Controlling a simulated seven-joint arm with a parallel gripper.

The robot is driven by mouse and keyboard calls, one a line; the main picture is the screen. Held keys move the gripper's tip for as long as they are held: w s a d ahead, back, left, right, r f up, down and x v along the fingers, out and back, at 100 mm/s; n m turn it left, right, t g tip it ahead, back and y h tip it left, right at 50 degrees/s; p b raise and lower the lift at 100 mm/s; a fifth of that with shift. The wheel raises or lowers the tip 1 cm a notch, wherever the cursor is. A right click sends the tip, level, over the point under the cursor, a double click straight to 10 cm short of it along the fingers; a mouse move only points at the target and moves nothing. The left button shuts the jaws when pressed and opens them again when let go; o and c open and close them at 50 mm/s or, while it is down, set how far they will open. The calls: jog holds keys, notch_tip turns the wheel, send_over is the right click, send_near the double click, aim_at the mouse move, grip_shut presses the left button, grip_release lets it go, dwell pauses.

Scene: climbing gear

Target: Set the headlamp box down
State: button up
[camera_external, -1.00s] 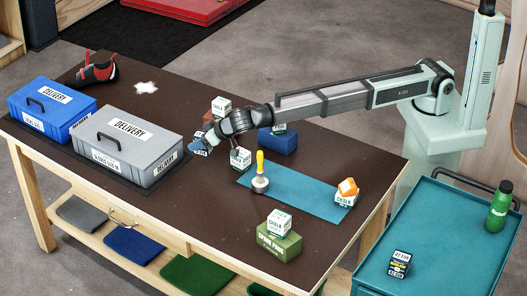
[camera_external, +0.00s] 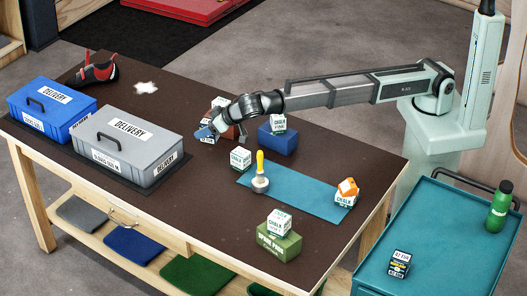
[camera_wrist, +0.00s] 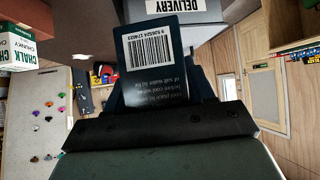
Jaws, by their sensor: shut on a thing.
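My gripper (camera_external: 212,132) is shut on a dark box with a barcode, which I take to be the headlamp box (camera_wrist: 160,62). In the wrist view its barcode face and small print, upside down, fill the middle between my fingers. In the external view my gripper is over the table's back half, right of the grey delivery case, and the box (camera_external: 203,133) shows only as a small dark-blue and white patch. Its front name cannot be read. I cannot tell how high its underside is above the table.
A grey delivery case (camera_external: 112,152) and a blue case (camera_external: 42,117) stand left. Chalk boxes (camera_external: 240,159) stand close by, some on blocks. A blue mat (camera_external: 310,202) bears a yellow-handled brush (camera_external: 260,170). The table's front middle (camera_external: 200,215) is clear.

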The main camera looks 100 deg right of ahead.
jog(key=s+a+n+t+y, duration=0.2)
jog(key=s+a+n+y, duration=0.35)
jog(key=s+a, duration=2.9)
jog(key=shift+n, duration=0.35)
jog(key=shift+w+a+f, duration=0.1)
jog(key=shift+w+f, duration=0.15)
jog(key=shift+f, duration=2.25)
jog(key=shift+w+f, duration=0.2)
jog(key=shift+f, duration=2.35)
jog(key=shift+w+a+f, duration=0.1)
jog(key=shift+w+f, duration=0.15)
jog(key=shift+f, duration=2.25)
jog(key=shift+f, duration=0.3)
jog(key=o, duration=1.1)
jog(key=shift+f, duration=0.1)
